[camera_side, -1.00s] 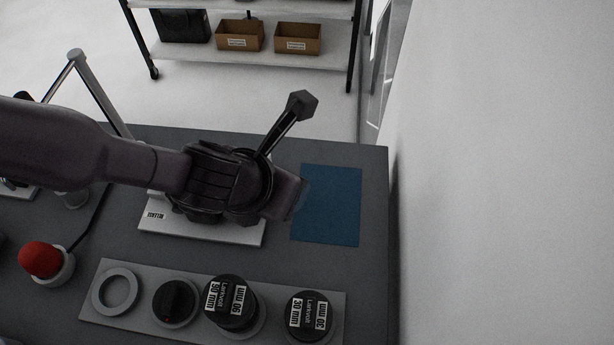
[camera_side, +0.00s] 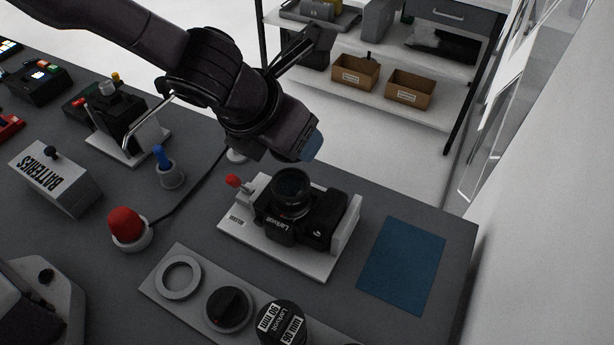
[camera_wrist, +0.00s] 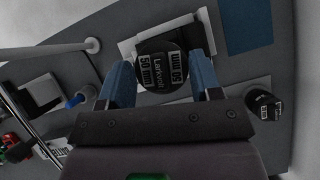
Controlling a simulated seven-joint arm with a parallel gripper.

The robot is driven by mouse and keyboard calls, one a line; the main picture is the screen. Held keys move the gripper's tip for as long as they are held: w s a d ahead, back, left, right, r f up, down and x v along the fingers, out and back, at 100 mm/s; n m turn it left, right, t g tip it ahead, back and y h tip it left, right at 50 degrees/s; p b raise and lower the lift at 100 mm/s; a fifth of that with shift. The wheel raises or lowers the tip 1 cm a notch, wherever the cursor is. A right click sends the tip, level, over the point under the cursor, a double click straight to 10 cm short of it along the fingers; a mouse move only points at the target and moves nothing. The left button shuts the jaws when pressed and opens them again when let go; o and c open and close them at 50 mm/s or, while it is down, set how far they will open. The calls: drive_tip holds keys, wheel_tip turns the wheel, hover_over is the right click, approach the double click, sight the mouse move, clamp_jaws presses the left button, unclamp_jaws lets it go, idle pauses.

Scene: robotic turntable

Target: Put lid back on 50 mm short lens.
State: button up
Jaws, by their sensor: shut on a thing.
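A black camera (camera_side: 315,222) lies on a white stand with a short black lens (camera_side: 291,187) on it, its dark round front facing up and uncovered. My gripper (camera_side: 308,148) is above and slightly behind this lens, tilted. The camera is mostly hidden behind the lid in the wrist view.
A red button (camera_side: 127,226) stands left of the camera stand. A blue mat (camera_side: 403,265) lies bare at right.

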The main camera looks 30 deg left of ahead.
drive_tip(key=shift+s+r+m, duration=0.3)
drive_tip(key=shift+f+h, duration=0.3)
drive_tip(key=shift+f, duration=3.05)
drive_tip(key=shift+f, duration=0.15)
drive_tip(key=o, duration=1.2)
